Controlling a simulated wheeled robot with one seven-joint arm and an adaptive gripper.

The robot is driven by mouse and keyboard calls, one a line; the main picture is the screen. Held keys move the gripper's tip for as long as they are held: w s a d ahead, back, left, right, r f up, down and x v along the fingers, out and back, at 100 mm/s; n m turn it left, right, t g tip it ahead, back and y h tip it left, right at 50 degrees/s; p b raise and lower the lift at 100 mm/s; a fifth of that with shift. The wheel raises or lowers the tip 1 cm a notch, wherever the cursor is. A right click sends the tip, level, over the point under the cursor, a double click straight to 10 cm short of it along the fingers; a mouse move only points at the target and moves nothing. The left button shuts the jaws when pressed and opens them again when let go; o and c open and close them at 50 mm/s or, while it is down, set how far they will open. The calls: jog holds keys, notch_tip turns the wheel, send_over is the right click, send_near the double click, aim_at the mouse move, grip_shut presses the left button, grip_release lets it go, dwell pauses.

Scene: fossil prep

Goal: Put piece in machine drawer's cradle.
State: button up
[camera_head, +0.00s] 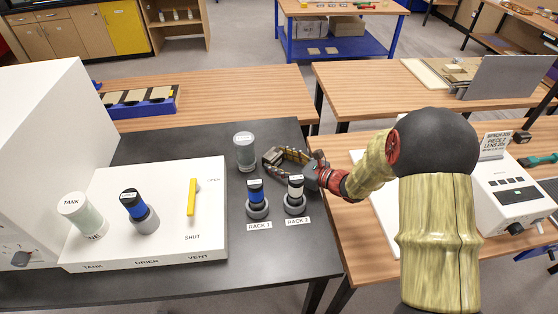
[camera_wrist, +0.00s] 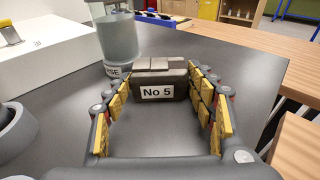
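A dark grey block-like piece with a white "No 5" label (camera_wrist: 162,92) shows in the wrist view, low over or on the dark bench top. My gripper (camera_wrist: 160,88) has its yellow-padded fingers far apart, one on each side of the piece near the tips. I cannot tell whether the pads press on it or whether it is lifted. In the head view my gripper (camera_head: 284,158) is beside a clear jar and behind the two racks, and the piece is hard to make out there. No open drawer or cradle is clearly visible.
The jar (camera_head: 244,152) stands close to my gripper. Rack 1 (camera_head: 257,198) and rack 2 (camera_head: 294,196) hold capped cylinders in front. A white panel (camera_head: 165,235) with tank, drier and yellow vent lever is left. A white machine (camera_head: 512,195) stands right, on a wooden table.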

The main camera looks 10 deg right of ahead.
jog(key=o, duration=0.3)
jog(key=shift+o, duration=0.2)
jog(key=shift+r, duration=0.15)
